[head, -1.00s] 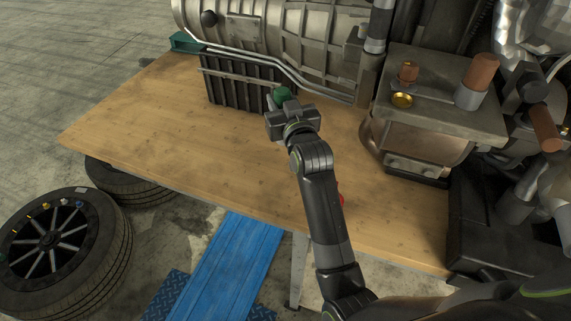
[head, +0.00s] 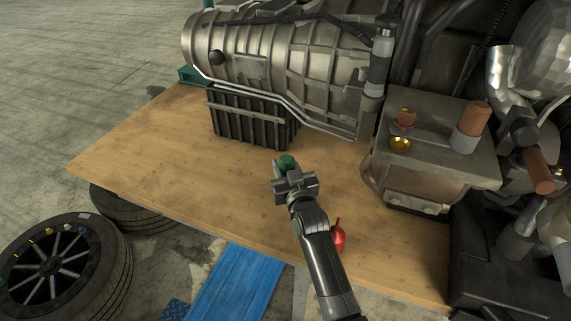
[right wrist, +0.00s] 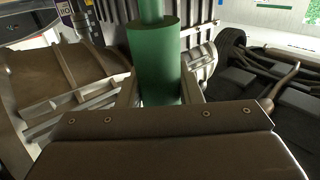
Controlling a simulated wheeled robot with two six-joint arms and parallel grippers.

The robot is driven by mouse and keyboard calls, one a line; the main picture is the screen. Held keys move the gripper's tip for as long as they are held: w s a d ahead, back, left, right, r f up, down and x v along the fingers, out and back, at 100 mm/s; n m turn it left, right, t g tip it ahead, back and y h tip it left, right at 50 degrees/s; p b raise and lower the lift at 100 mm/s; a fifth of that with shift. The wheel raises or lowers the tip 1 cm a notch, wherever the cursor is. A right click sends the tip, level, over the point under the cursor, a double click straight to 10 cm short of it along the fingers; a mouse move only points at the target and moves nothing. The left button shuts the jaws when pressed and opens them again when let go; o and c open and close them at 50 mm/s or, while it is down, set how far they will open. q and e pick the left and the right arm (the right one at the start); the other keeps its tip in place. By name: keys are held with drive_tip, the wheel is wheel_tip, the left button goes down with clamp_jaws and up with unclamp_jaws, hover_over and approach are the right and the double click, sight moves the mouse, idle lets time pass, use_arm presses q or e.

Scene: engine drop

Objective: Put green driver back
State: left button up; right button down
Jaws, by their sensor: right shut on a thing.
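The green driver (head: 287,161) is in my right gripper (head: 291,172), over the middle of the wooden table in the head view. In the right wrist view the green cylinder of the driver (right wrist: 155,55) stands upright between the fingers, and my right gripper (right wrist: 160,92) is shut on it. Its lower end is hidden by the gripper body. My left gripper is not in view.
A large metal gearbox (head: 255,55) rests on a black ribbed crate (head: 240,120) at the back of the wooden table (head: 150,150). A red object (head: 337,238) lies beside my forearm. A tyre with sockets on it (head: 105,262) is at lower left. The table's left part is clear.

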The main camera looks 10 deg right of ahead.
drive_tip(key=c, duration=1)
unclamp_jaws()
drive_tip(key=shift+f, duration=0.1)
